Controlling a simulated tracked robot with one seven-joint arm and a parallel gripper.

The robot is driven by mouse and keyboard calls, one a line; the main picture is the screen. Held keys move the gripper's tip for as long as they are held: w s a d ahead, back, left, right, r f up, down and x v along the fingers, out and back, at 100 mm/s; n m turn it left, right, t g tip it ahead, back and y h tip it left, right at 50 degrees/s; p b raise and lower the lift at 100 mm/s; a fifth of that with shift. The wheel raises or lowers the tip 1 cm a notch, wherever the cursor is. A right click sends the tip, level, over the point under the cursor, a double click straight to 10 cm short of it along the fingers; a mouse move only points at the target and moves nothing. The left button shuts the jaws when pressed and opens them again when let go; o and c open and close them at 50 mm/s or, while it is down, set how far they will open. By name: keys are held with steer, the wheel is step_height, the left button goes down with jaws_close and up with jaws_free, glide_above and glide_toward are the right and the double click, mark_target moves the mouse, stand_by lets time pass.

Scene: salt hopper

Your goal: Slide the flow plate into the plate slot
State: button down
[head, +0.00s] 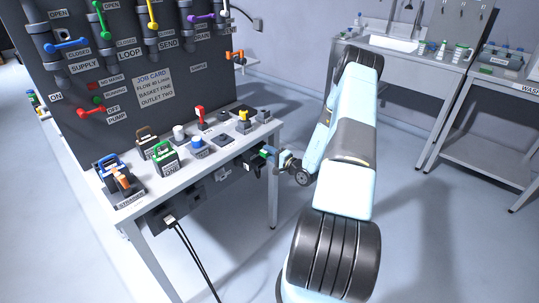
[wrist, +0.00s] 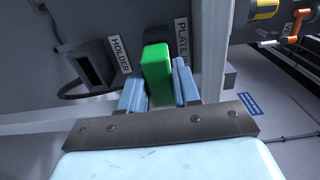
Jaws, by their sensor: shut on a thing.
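My gripper (wrist: 158,92) is shut on a green block in the wrist view, which I take to be the flow plate (wrist: 157,72) or its grip. The block stands between the two blue fingers. Its far end lies against the dark panel, beside the PLATE label (wrist: 182,40). The plate slot itself is hidden behind the block, so I cannot tell how far the plate sits in it. In the head view my gripper (head: 268,153) is at the front of the bench, under the top near its right end; the plate is too small there to make out.
A dark socket marked HOLDER (wrist: 93,65) is left of the block, with a cable below it. The bench (head: 205,160) carries several fittings, including a green-handled one (head: 165,156). A pale bench leg (head: 273,200) stands close to my gripper. Open floor lies to the right.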

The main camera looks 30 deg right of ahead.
steer(key=shift+w+a, duration=0.2)
steer(key=shift+w, duration=0.35)
steer(key=c, duration=0.7)
jaws_free()
steer(key=shift+c, duration=0.2)
steer(key=shift+o, duration=0.3)
steer(key=o, duration=0.4)
steer(key=shift+o, duration=0.2)
steer(key=shift+s, duration=0.1)
steer(key=shift+v, duration=2.95)
steer(key=v, duration=1.3)
steer(key=shift+s+d, duration=0.15)
steer(key=shift+s, duration=0.2)
